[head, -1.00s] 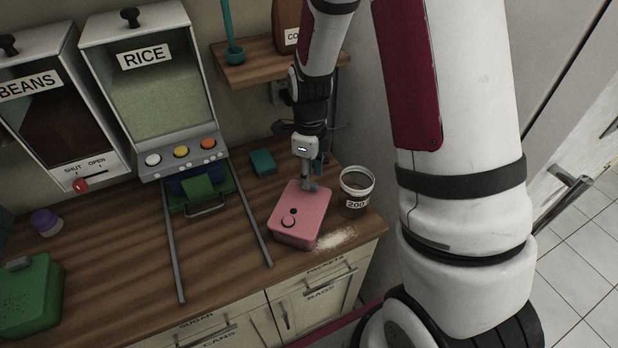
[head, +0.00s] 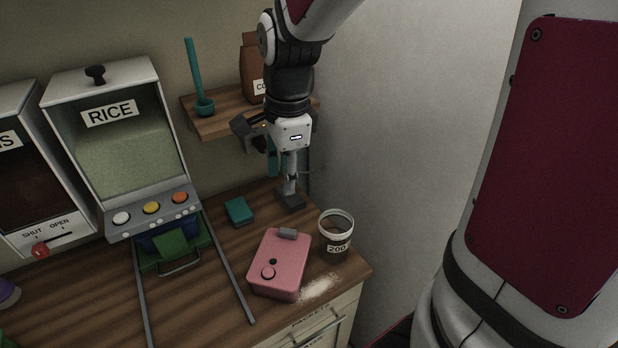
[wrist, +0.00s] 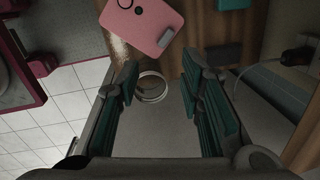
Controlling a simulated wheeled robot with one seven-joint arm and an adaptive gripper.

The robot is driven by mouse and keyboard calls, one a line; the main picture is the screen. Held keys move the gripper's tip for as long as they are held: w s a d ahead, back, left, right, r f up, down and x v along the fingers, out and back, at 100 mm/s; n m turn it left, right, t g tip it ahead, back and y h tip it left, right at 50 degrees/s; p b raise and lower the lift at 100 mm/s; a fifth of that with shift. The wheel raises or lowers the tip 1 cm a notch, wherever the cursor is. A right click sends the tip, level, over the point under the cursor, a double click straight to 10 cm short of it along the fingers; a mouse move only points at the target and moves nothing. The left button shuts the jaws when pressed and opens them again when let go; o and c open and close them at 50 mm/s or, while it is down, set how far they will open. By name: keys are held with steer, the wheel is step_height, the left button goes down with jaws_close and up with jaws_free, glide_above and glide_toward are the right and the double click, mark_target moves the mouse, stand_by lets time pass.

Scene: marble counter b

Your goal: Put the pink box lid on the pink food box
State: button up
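The pink food box (head: 276,291) stands on the wooden counter. The pink lid (head: 284,254), with a round knob, a dark dot and a grey tab at its back edge, lies on top of it and covers it; no gap shows. In the wrist view the lid (wrist: 150,18) is at the top edge, partly cut off. My gripper (head: 288,168) is above and behind the box, apart from it. In the wrist view my gripper (wrist: 164,100) has its teal-padded fingers wide apart, with nothing held between them.
An open jar (head: 337,240) labelled 200 stands right of the box, near white powder (head: 320,288). A teal block (head: 239,212) and a dark block (head: 290,199) are behind. A shelf (head: 225,118) holds a teal ladle and brown bag. The rice dispenser (head: 120,150) stands left.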

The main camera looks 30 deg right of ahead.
steer(key=s+a+r+n+t, duration=0.1)
steer(key=s+r+n+t, duration=0.1)
steer(key=s+r+n, duration=0.2)
steer(key=s+a+r+n+t, duration=0.1)
steer(key=s+r+n, duration=0.4)
steer(key=s+n, duration=0.5)
steer(key=shift+s+a+r+n+t, duration=0.3)
steer(key=shift+n+t, duration=0.2)
steer(key=shift+n, duration=2.4)
